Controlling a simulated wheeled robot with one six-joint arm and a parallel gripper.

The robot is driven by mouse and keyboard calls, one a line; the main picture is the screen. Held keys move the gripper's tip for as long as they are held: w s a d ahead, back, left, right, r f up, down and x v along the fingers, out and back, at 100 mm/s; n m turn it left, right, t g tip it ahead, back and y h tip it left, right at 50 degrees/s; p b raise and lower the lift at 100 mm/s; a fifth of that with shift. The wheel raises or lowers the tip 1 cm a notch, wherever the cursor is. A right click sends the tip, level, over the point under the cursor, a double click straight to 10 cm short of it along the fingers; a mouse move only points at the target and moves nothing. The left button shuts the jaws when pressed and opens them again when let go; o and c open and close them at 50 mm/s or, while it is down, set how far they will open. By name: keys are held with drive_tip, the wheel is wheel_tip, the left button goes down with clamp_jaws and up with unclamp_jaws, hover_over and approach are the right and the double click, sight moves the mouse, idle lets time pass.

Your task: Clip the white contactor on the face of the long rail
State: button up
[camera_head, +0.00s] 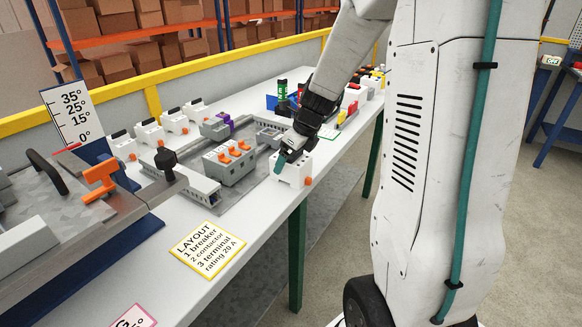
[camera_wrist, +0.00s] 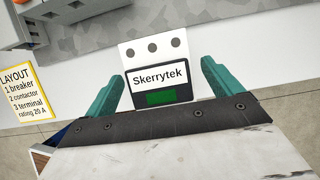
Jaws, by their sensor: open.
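The white contactor (camera_head: 293,171) stands on the table near its front edge, with an orange knob at its lower right. In the wrist view it is the white block (camera_wrist: 155,80) marked "Skerrytek", with a dark label, a green panel and several round holes. My gripper (camera_wrist: 160,76) is open with its teal fingers on either side of the block. A gap shows at the right finger; the left finger is closer. The head view shows my gripper (camera_head: 290,160) down at the contactor. A grey mounting plate (camera_head: 245,198) lies left of it; which part is the long rail is hard to tell.
Grey modules with orange levers (camera_head: 230,158) and a slotted grey block (camera_head: 187,182) stand on the plate. A LAYOUT card (camera_head: 208,250) lies in front. Several white devices (camera_head: 150,133) line the back. A clamp fixture (camera_head: 100,185) fills the left. Coloured parts stand beyond my arm.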

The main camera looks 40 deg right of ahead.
drive_tip(key=c, duration=1.5)
drive_tip(key=shift+r, duration=0.1)
